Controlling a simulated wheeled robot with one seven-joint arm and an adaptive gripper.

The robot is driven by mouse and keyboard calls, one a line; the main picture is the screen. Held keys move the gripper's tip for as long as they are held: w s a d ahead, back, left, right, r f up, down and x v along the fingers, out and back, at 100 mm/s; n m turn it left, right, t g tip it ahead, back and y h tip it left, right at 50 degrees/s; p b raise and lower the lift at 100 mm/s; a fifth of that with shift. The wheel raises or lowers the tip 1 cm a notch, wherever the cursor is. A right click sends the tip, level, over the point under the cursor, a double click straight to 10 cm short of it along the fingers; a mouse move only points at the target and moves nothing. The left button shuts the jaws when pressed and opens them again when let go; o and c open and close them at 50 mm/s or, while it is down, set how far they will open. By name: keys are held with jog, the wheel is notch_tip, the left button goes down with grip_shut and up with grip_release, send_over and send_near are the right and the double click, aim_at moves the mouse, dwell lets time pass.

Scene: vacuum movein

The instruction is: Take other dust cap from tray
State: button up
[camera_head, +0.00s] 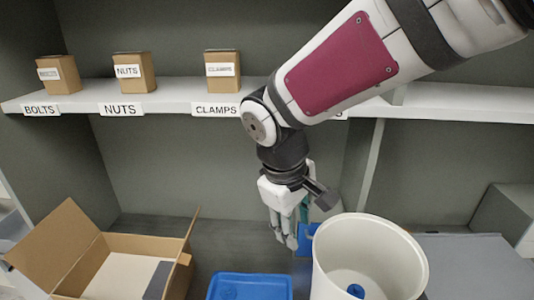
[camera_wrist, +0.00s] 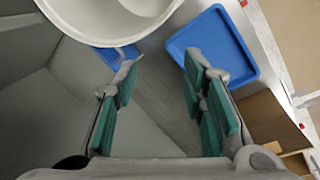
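A blue tray (camera_head: 270,282) lies at the bottom edge of the head view, partly cut off. In the wrist view the tray (camera_wrist: 238,45) shows a bare floor where visible, with one corner behind a finger. I cannot make out a dust cap in it for sure. A small blue piece (camera_head: 356,290), perhaps a dust cap, lies inside the white bin (camera_head: 325,255). My gripper (camera_head: 284,242) points down behind the tray and left of the bin. Its green-padded fingers (camera_wrist: 163,82) are apart with nothing between them.
The bin (camera_wrist: 75,15) stands close to my gripper. Another blue item (camera_head: 304,243) is partly hidden behind the bin. An open cardboard box (camera_head: 115,243) is at the left. A shelf (camera_head: 170,95) with small labelled boxes runs above. Grey floor between tray and back wall is clear.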

jog(key=w+a+f+n+g+y+b, duration=0.1)
jog(key=a+f+n, duration=0.2)
jog(key=a+f, duration=0.4)
jog(key=w+a+f+n+g+y+b, duration=0.15)
jog(key=a+f, duration=0.25)
jog(key=a, duration=0.5)
send_over(228, 289)
jog(key=shift+n+t+h, duration=0.25)
jog(key=shift+n, duration=0.1)
jog(key=f, duration=0.8)
jog(key=shift+s+a, duration=0.1)
jog(key=shift+a, duration=0.15)
jog(key=shift+d+f+p, duration=0.2)
jog(key=shift+f+p, duration=0.35)
jog(key=shift+f, duration=2.55)
jog(key=shift+c, duration=0.6)
jog(key=c, duration=0.8)
